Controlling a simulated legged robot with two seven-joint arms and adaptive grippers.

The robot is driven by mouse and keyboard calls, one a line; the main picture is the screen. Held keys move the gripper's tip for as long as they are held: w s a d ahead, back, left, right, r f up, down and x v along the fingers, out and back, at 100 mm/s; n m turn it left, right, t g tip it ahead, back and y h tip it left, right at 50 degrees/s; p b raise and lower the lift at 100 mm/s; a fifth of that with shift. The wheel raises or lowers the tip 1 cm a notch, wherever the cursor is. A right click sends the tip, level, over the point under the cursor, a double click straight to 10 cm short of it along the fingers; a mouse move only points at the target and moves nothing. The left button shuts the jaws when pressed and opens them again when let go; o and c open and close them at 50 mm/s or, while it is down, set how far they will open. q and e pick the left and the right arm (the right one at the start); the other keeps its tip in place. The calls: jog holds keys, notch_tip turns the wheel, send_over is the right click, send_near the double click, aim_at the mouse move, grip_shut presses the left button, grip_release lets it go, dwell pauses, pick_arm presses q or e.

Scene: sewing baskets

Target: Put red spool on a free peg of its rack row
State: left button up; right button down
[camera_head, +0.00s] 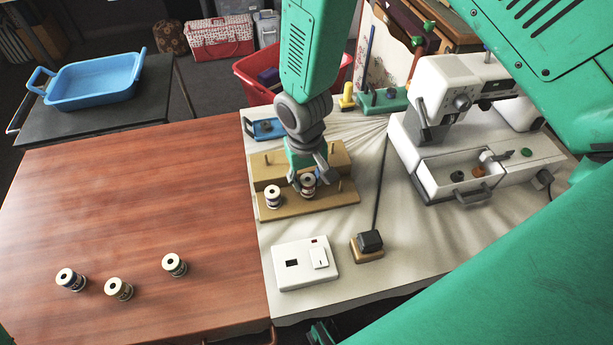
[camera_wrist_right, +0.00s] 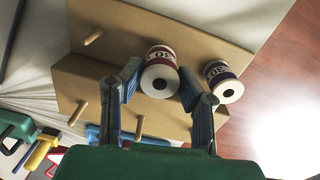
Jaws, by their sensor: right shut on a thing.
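My right gripper (camera_head: 308,183) is shut on the red spool (camera_wrist_right: 158,77), which has a white top and a dark red band. The fingers (camera_wrist_right: 157,92) hold it from both sides at the wooden rack (camera_head: 318,203). The spool (camera_head: 308,179) is over the front, lower row, beside another spool (camera_head: 272,197). A bare peg (camera_wrist_right: 93,37) stands on the other side in the same row. The held spool's underside is hidden, so I cannot tell whether it is on a peg.
The rack's back row has bare pegs (camera_wrist_right: 78,113). Three spools (camera_head: 119,289) stand on the brown table (camera_head: 160,200). A white switch box (camera_head: 305,264), a dark post on a wooden base (camera_head: 368,246) and a sewing machine (camera_head: 460,130) stand near the rack.

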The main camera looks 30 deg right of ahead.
jog(key=shift+f+b, duration=0.5)
jog(key=shift+f, duration=0.5)
jog(key=c, duration=1.1)
grip_release()
jog(key=shift+o, duration=0.2)
jog(key=shift+r, duration=0.15)
jog(key=shift+w+r, duration=0.1)
jog(key=shift+r, duration=0.2)
notch_tip(320, 180, up, 11)
jog(key=shift+a, duration=0.2)
jog(key=shift+r, duration=0.15)
